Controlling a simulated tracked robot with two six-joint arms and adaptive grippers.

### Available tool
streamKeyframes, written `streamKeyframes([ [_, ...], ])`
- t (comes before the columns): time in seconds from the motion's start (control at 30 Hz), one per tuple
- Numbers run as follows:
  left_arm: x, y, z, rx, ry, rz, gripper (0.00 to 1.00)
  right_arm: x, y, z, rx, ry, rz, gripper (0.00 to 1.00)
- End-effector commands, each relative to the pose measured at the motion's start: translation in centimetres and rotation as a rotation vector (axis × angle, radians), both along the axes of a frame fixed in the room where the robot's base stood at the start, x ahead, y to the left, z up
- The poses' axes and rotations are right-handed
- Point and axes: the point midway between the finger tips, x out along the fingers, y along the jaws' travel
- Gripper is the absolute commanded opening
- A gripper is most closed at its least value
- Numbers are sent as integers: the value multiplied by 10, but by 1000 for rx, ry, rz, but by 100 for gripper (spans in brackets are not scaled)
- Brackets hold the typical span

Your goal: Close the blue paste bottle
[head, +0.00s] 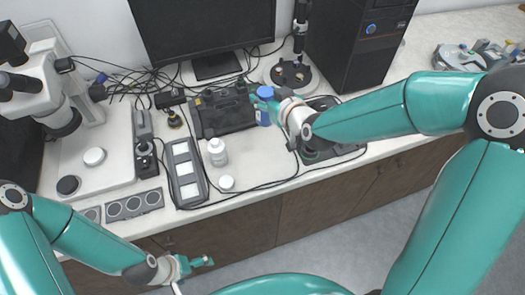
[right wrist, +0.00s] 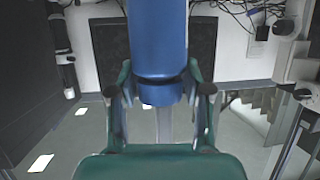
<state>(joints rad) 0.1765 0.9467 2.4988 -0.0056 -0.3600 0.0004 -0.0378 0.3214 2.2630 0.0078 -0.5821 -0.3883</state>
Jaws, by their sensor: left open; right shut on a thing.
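The blue paste bottle (head: 262,117) stands upright on the bench in the head view, just left of the right arm's end. Its blue cap (head: 265,91) is at the top of it, between the fingers of my right gripper (head: 268,96). In the right wrist view, which looks upside down, the bottle body (right wrist: 157,40) adjoins the darker cap (right wrist: 160,93), with the fingers on either side of the cap. I cannot tell how tightly the cap sits. My left gripper (head: 203,262) is open and empty, low in front of the bench.
A white bottle (head: 217,152) and a round white lid (head: 227,183) are left of the blue bottle. Cables cross the bench. A microscope (head: 60,105) stands far left, a monitor (head: 205,35) behind.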

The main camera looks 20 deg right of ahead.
Motion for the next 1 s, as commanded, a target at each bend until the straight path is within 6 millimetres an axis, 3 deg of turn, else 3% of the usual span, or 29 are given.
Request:
streamKeyframes([
  [0.03, 0, 0, -7, 0, 0, 0, 97, 3, 1, 21, 0, -16, 24, 0],
  [0.2, 0, 0, -15, 0, 0, 0, 97, -2, 3, 66, -1, -9, 85, 0],
  [0.4, 0, 0, -16, 0, 0, 0, 97, -7, 2, 85, 0, 0, 106, 0],
  [0.77, 0, 0, -15, 0, 0, 0, 97, -7, 2, 79, 0, 4, 107, 0],
  [0.87, 0, 0, -15, 0, 0, 0, 97, -7, 2, 65, -1, 8, 107, 0],
  [1.0, 0, 0, -13, 0, 0, 0, 97, -7, 2, 32, 0, 14, 107, 0],
])
